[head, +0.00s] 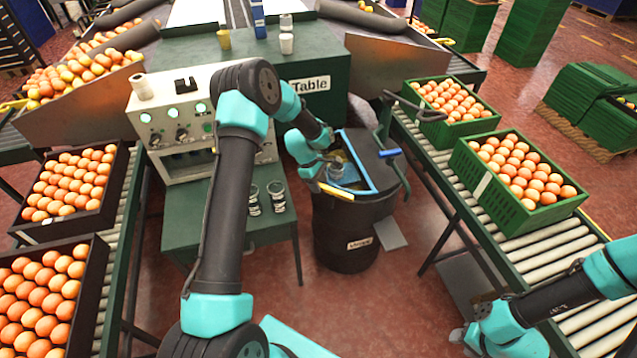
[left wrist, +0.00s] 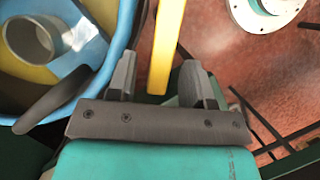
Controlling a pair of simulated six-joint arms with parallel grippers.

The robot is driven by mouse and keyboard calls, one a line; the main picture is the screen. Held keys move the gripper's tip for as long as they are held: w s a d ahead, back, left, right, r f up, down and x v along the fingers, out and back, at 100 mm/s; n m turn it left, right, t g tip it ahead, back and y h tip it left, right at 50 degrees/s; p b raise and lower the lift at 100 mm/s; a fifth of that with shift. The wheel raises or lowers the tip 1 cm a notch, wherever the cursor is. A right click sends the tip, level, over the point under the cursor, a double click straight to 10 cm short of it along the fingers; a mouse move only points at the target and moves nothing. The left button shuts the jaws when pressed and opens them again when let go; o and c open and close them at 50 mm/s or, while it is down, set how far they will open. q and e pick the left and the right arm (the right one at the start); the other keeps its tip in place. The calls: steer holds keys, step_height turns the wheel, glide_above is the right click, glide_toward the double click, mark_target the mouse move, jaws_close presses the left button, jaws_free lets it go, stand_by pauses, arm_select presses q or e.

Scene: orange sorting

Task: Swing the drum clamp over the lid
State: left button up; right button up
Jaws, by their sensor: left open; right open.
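The black drum (head: 345,240) stands in the middle of the head view. Its top has a blue-rimmed opening (head: 372,165) with a grey metal cup inside; the cup shows in the left wrist view (left wrist: 32,40). A dark green bracket with a blue grip (head: 390,153) rises at the drum's right side. A yellow bar (head: 336,192) crosses the near rim. My left gripper (left wrist: 158,85) is open, with the yellow bar (left wrist: 164,40) between its fingers; contact cannot be told. Which part is the clamp is unclear. My right gripper (head: 478,338) is open at lower right, away from the drum.
A green table (head: 230,225) with a control box (head: 180,120) and two glasses stands left of the drum. Roller conveyors carry orange crates on both sides; a green crate (head: 515,205) is at right. The floor right of the drum is largely clear.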

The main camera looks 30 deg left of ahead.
arm_select(q)
jaws_close()
stand_by(0.3)
steer(key=shift+s+a, duration=0.1)
steer(key=shift+a, duration=0.05)
